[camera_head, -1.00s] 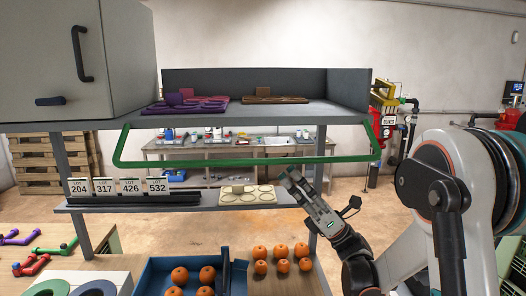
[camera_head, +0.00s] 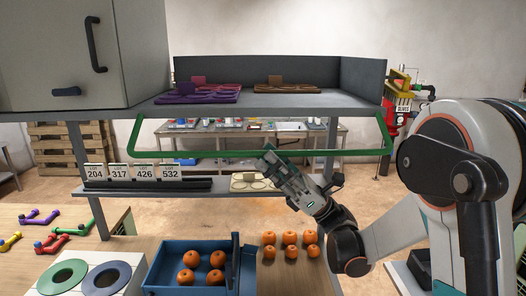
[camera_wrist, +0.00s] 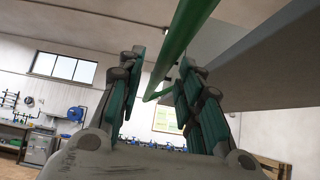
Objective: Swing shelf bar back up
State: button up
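The green shelf bar (camera_head: 210,154) is a wide U-shaped rail hanging down from the front edge of the upper shelf (camera_head: 300,110). Its long crosspiece lies level below the shelf. My gripper (camera_head: 266,153) is at the crosspiece, right of its middle, reaching up from the lower right. In the wrist view the bar (camera_wrist: 186,38) runs between the two spread fingers of my gripper (camera_wrist: 162,64). The fingers are open, with gaps showing beside the bar. The head view does not show clearly whether they touch it.
Purple and brown trays (camera_head: 282,94) stand on the upper shelf. A lower shelf holds numbered lot cards (camera_head: 144,172) and a pale tray (camera_head: 246,184). Below are a blue crate (camera_head: 160,276) with oranges and several loose oranges. A grey cabinet (camera_head: 50,50) stands at upper left.

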jog(key=shift+x, duration=1.25)
jog(key=shift+c, duration=0.5)
grip_shut()
jog(key=shift+r+m, duration=0.1)
jog(key=shift+m, duration=0.2)
